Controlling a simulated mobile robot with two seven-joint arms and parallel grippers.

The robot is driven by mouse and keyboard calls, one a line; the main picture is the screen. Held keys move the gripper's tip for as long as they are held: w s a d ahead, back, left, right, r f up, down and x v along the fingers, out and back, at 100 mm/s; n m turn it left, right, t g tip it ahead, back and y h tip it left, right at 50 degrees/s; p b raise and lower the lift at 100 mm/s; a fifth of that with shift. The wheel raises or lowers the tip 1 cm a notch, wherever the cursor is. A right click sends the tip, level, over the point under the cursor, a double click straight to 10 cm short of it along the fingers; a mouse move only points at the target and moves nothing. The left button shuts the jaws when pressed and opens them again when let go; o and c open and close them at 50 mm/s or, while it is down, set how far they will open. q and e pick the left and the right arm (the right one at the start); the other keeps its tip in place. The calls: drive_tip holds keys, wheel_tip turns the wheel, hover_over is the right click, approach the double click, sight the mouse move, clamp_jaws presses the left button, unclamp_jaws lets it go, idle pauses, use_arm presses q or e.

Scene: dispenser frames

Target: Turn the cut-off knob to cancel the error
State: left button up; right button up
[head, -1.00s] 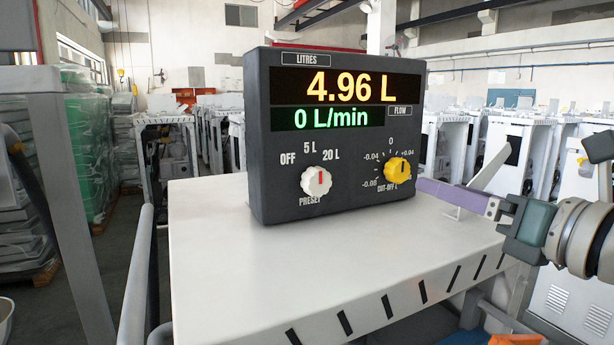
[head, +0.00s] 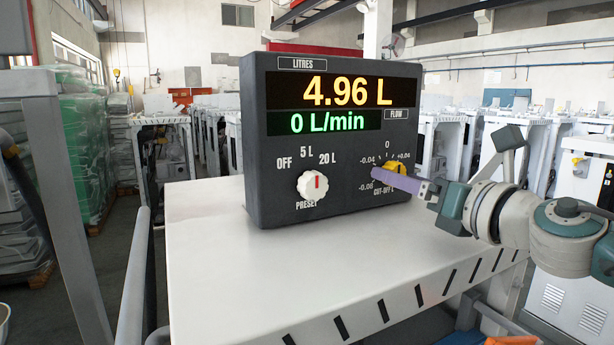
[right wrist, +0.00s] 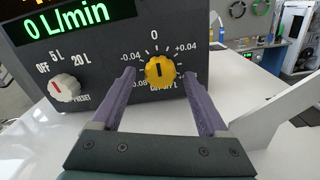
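The yellow cut-off knob (head: 399,163) is at the lower right of the dark panel's face, partly hidden by my gripper in the head view. In the right wrist view the cut-off knob (right wrist: 160,70) shows whole, its dark mark pointing roughly up toward 0. My right gripper (head: 388,174) is in front of it. In the right wrist view my right gripper's (right wrist: 158,76) purple fingers are open, one on each side of the knob, with gaps showing. The dispenser display (head: 343,90) reads 4.96 L and 0 L/min. My left gripper is not in view.
A white preset knob (head: 312,186) with a red mark sits on the panel's left, its mark pointing roughly up. The panel stands on a white tabletop (head: 260,270), which is clear in front. Several similar white frames stand behind.

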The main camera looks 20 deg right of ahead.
clamp_jaws()
idle(0.4)
drive_tip(key=shift+m, duration=0.4)
drive_tip(key=m, duration=0.5)
drive_tip(key=shift+r, duration=0.1)
drive_tip(key=m+p, duration=0.1)
drive_tip(key=m, duration=0.5)
drive_tip(key=shift+a, duration=0.1)
drive_tip(key=shift+p, duration=0.3)
drive_tip(key=shift+o, duration=0.3)
unclamp_jaws()
